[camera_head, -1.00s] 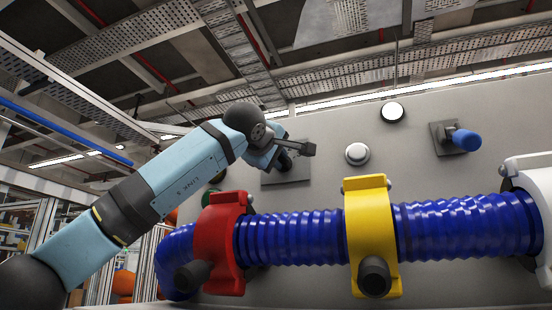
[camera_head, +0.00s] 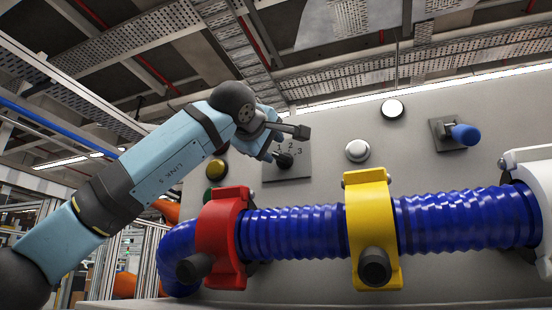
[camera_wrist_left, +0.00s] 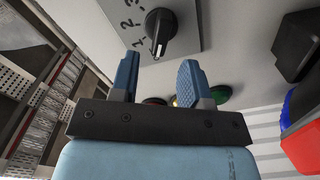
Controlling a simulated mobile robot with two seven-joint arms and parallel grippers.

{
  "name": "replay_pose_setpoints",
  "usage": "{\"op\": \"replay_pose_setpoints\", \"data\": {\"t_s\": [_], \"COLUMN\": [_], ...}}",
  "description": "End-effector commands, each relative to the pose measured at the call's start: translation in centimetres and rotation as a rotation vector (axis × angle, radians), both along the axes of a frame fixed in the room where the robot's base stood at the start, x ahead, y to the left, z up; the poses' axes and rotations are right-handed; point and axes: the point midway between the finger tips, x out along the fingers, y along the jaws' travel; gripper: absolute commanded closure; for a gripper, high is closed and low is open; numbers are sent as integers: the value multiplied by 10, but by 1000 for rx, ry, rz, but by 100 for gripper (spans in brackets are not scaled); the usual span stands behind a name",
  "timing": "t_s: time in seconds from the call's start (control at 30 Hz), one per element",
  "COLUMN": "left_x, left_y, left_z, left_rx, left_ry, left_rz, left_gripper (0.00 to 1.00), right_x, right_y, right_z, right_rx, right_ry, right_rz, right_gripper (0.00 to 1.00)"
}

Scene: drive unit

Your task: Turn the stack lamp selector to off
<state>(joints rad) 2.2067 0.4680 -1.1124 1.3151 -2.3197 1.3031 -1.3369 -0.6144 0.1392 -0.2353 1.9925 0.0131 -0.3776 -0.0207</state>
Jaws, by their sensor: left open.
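The selector is a black knob (camera_head: 284,160) on a grey square plate (camera_head: 300,170) marked with numerals, including 2 and 3. In the left wrist view the knob (camera_wrist_left: 158,32) has a white pointer line aimed toward the bottom of the picture, past the numerals on its left. I cannot read any label where it points. My left gripper (camera_head: 284,143) is open, in front of the plate and just above and left of the knob. In the left wrist view its fingers (camera_wrist_left: 158,72) are apart with nothing between them, below the knob. My right gripper is not in view.
A blue corrugated hose (camera_head: 290,235) runs below, held by a red clamp (camera_head: 222,240) and a yellow clamp (camera_head: 372,225). A white button (camera_head: 357,150), a white lamp (camera_head: 392,109) and a blue-handled lever (camera_head: 463,134) are on the panel to the right.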

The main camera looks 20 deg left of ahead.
Motion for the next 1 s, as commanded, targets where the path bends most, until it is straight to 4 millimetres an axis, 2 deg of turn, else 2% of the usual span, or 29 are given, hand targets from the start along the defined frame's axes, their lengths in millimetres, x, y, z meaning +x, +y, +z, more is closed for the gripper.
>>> {"op": "replay_pose_setpoints", "data": {"t_s": [0.03,0.2,0.4,0.6,1.0], "left_x": [-14,-51,-79,-88,-87], "left_y": [1,2,3,3,3], "left_z": [-2,-2,-1,0,0], "left_rx": [1,0,1,0,0], "left_ry": [-4,-3,0,0,0], "left_rz": [0,-1,0,-1,-1], "left_gripper": [57,57,57,57,57], "right_x": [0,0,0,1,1], "right_y": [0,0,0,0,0], "right_z": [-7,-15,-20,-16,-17], "right_rx": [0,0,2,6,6], "right_ry": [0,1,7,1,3], "right_rz": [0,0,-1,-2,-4], "right_gripper": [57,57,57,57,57]}}
